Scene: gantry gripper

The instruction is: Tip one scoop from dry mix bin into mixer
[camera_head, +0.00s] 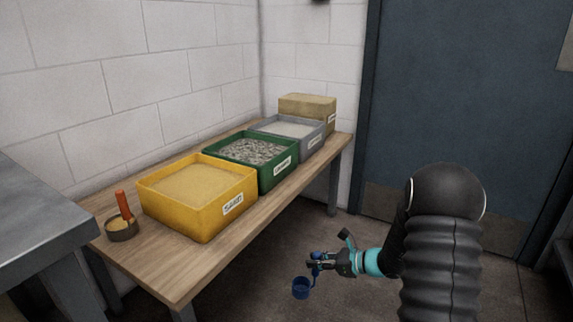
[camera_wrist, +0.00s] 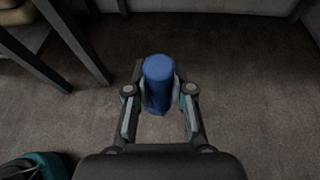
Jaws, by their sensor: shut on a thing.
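My gripper (camera_head: 318,262) is shut on the handle of a blue scoop (camera_head: 301,288), out in the open to the right of the wooden table. The scoop's cup hangs below the fingers, and its contents are too small to make out. In the wrist view the blue handle end (camera_wrist: 159,70) stands between the two fingers (camera_wrist: 160,100). Bins stand in a row on the table: yellow with sandy fill (camera_head: 190,212), green with grey gravel (camera_head: 277,173), grey with pale powder (camera_head: 312,146) and a tan one (camera_head: 322,108) at the back. I cannot tell which is the dry mix bin. No mixer shows.
The wooden table (camera_head: 165,268) runs along the white block wall. A small round tin (camera_head: 122,232) with an orange-handled tool stands at its near left. A grey metal bench (camera_head: 40,215) is at the left edge. A dark blue door (camera_head: 460,110) is behind my arm. Floor around my gripper is clear.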

